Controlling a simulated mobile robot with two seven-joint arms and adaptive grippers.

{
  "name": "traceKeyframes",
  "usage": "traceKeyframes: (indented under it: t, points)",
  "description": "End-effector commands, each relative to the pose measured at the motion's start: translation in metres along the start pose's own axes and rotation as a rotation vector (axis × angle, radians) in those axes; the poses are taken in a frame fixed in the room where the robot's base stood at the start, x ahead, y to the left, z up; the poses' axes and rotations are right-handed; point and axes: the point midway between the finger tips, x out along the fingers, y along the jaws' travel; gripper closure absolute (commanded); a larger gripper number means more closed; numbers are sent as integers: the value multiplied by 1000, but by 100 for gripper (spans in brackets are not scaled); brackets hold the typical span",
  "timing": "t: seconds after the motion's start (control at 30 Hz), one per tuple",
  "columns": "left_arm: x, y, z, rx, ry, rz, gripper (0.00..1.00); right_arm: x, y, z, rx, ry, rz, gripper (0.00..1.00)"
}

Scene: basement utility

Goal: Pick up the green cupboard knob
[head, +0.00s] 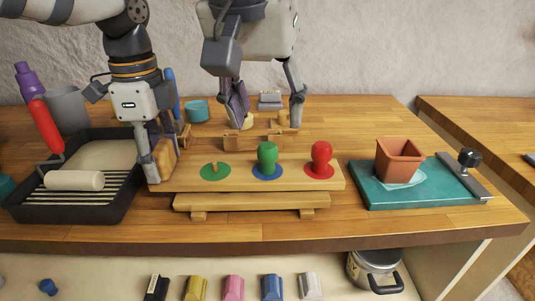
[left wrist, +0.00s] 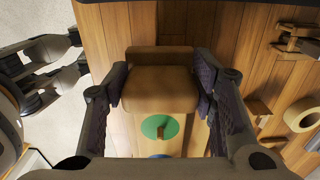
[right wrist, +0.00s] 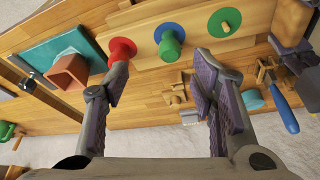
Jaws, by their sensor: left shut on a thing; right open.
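The green knob (head: 267,155) stands upright on the blue disc (head: 266,172), the middle place of a wooden rack (head: 230,186). The red knob (head: 321,157) stands on the red disc to its right. The green disc (head: 215,172) on the left holds only a bare peg. My right gripper (head: 268,115) is open and empty behind the rack; in the right wrist view the green knob (right wrist: 168,45) shows beyond and between its fingers. My left gripper (head: 160,165) is shut on a brown wooden block (left wrist: 160,88) at the rack's left end.
A black paint tray (head: 75,205) with a roller is at the left. A teal board (head: 425,195) with a terracotta pot (head: 398,160) is at the right. An open shelf with several coloured items is below.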

Motion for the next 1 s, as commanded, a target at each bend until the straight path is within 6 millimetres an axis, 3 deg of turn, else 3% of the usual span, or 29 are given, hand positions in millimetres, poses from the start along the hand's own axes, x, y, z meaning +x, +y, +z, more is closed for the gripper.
traceKeyframes:
  t: [0.1, 0.3, 0.47, 0.7, 0.97, 1.0]
  points:
    - [0, 0, 0, 0, 1, -1, 88, -6, -11, -8, -40, 41, -45, 48]
    - [0, 0, 0, 0, 1, -1, 88, 37, -13, -10, -44, 44, -45, 48]
    - [0, 0, 0, 0, 1, -1, 88, 57, -14, -11, -43, 43, -45, 48]
    - [0, 0, 0, 0, 1, -1, 88, 100, -15, -16, -42, 44, -45, 48]
    - [-1, 0, 0, 0, 1, -2, 88, 105, -15, -16, -41, 44, -45, 48]
    - [-1, 0, 0, 0, 1, -2, 88, 105, -15, -16, -41, 44, -45, 55]
